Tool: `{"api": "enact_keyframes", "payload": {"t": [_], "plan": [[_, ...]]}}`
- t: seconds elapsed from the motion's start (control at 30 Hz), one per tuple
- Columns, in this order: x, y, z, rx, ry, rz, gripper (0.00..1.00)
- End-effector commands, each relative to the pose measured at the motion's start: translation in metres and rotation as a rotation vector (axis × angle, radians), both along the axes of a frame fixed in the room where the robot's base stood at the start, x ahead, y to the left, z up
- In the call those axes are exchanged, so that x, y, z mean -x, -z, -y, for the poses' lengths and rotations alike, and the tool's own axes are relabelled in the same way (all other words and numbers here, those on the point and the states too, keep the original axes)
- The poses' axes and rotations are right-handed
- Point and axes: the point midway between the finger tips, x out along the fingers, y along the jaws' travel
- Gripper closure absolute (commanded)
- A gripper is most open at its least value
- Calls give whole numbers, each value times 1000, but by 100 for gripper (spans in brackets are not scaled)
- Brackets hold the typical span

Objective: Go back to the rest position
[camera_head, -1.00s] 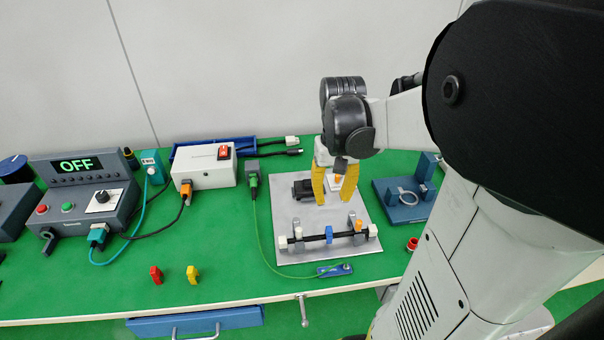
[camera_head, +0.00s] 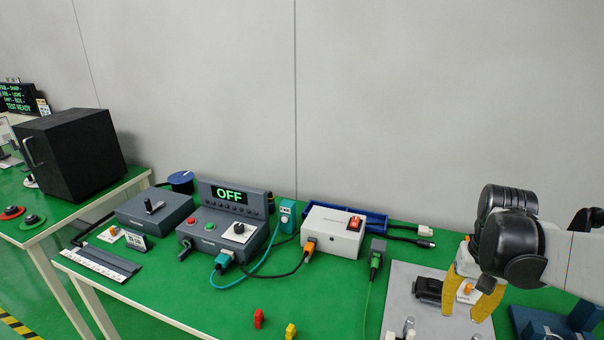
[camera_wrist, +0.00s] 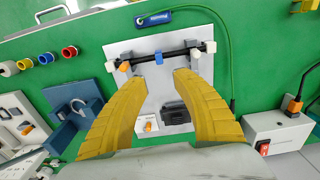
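My gripper (camera_head: 468,304) has two yellow fingers and hangs over the light grey plate (camera_head: 403,280) at the lower right of the head view. In the wrist view my gripper (camera_wrist: 161,76) is open, with its fingertips well apart and nothing between them. Below the fingertips the wrist view shows a black bar (camera_wrist: 182,52) with a blue clip (camera_wrist: 158,58) and white end blocks on the grey plate. A black part (camera_wrist: 176,113) lies between the fingers' lower halves, on the plate beneath.
A control box reading OFF (camera_head: 229,194), a white box with a red switch (camera_head: 333,232) and a blue tray (camera_head: 345,216) stand along the wall side of the green bench. Cables cross between them. A black cabinet (camera_head: 70,155) stands on a separate table at the left.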

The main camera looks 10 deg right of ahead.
Motion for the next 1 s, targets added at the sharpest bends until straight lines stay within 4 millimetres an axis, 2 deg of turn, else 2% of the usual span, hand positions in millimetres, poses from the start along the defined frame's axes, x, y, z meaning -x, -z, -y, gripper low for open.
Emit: {"api": "enact_keyframes", "payload": {"t": [0.07, 0.17, 0.4, 0.5, 0.6, 0.7, 1.0], "plan": [[-2, -4, -10, 12, -23, 19, 67], [-8, -14, -39, 46, -91, 79, 67], [-15, -42, -140, 142, -337, 345, 67], [-12, -48, -174, 159, -423, 451, 67], [-8, -52, -198, 166, -482, 531, 67], [-6, -53, -209, 167, -508, 569, 67], [-6, -53, -209, 167, -508, 569, 67]]}}
